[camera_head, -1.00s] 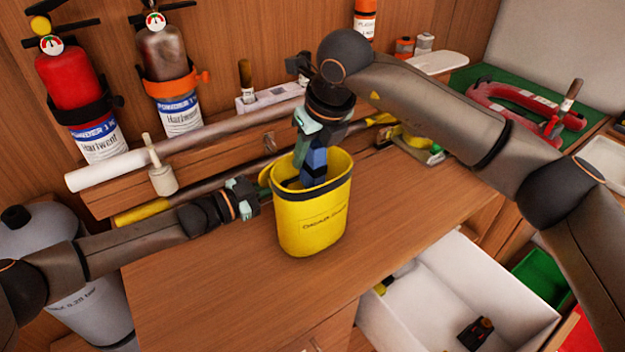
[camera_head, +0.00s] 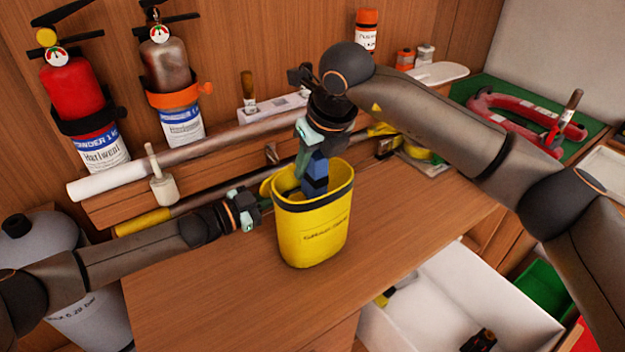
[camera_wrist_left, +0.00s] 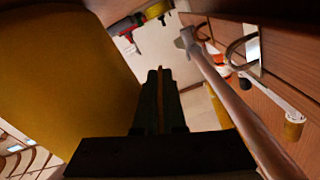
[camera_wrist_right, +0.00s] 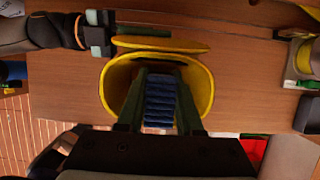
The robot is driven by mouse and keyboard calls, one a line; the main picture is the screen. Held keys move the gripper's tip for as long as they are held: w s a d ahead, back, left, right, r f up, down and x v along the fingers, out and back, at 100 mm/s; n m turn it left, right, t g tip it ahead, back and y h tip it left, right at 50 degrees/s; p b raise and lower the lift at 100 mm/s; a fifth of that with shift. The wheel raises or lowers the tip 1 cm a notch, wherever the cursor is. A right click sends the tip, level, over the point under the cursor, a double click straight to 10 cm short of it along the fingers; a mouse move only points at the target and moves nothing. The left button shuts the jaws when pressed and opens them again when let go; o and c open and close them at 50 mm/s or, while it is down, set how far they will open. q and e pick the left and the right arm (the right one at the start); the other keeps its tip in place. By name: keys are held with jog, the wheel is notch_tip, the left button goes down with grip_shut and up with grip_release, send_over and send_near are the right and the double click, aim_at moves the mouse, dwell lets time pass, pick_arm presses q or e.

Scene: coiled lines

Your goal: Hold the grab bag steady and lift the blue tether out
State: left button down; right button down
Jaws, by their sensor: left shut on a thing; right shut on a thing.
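The yellow grab bag (camera_head: 312,235) stands upright on the wooden worktop, its mouth open upward. My left gripper (camera_head: 262,202) is at the bag's left side, shut on a thin yellow flap or handle at its rim. In the left wrist view a thin edge shows between my left fingers (camera_wrist_left: 160,100), with the yellow bag wall (camera_wrist_left: 60,80) beside them. My right gripper (camera_head: 310,172) points down into the bag's mouth, shut on the blue tether (camera_head: 316,175). In the right wrist view the ribbed blue tether (camera_wrist_right: 160,100) fills the gap between the fingers. Its lower part is hidden inside the bag.
A long pole (camera_head: 200,145) and a wooden ledge run behind the bag. Two extinguishers (camera_head: 72,90) hang on the wall at left. An open white drawer (camera_head: 430,300) lies at front right. The worktop (camera_head: 210,300) in front of the bag is clear.

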notch_tip(320, 180, up, 10)
jog(key=shift+r, duration=0.1)
dwell(0.4)
pick_arm(q)
jog(key=c, duration=0.9)
grip_release()
jog(key=shift+a, duration=0.1)
